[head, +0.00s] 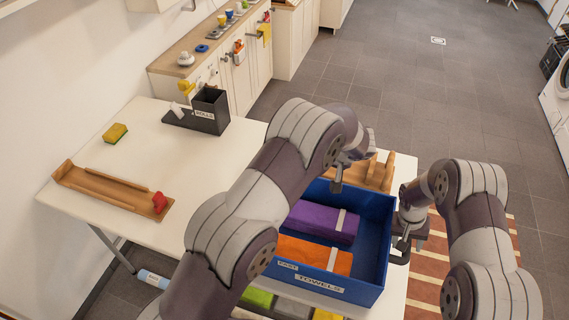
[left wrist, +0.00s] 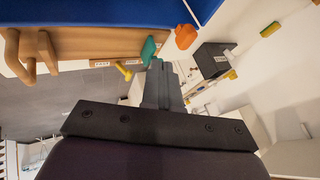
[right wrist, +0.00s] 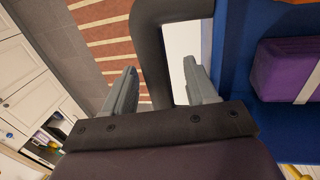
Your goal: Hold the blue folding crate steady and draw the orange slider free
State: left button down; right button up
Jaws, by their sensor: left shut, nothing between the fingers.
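The blue folding crate (head: 375,240) stands at the table's right end, holding a purple bundle (head: 322,222) and an orange bundle (head: 315,253). A small orange piece (left wrist: 185,36), which I take for the slider, shows beside the crate wall in the left wrist view; my left arm hides it in the head view. My left gripper (head: 337,186) is shut and empty over the crate's far edge; its closed fingers also show in the left wrist view (left wrist: 162,82). My right gripper (right wrist: 161,85) is open, fingers either side of a dark loop-shaped handle (right wrist: 148,50) next to the crate.
A wooden rack (head: 377,172) stands behind the crate. A teal piece (left wrist: 148,50) is beside the orange piece. A wooden tray (head: 95,188) with a red knob (head: 159,203), a sponge (head: 115,133) and a black box (head: 210,112) are at left. The table's left middle is clear.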

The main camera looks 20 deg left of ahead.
notch_tip(320, 180, up, 12)
jog(key=a, duration=0.2)
jog(key=shift+a, duration=0.2)
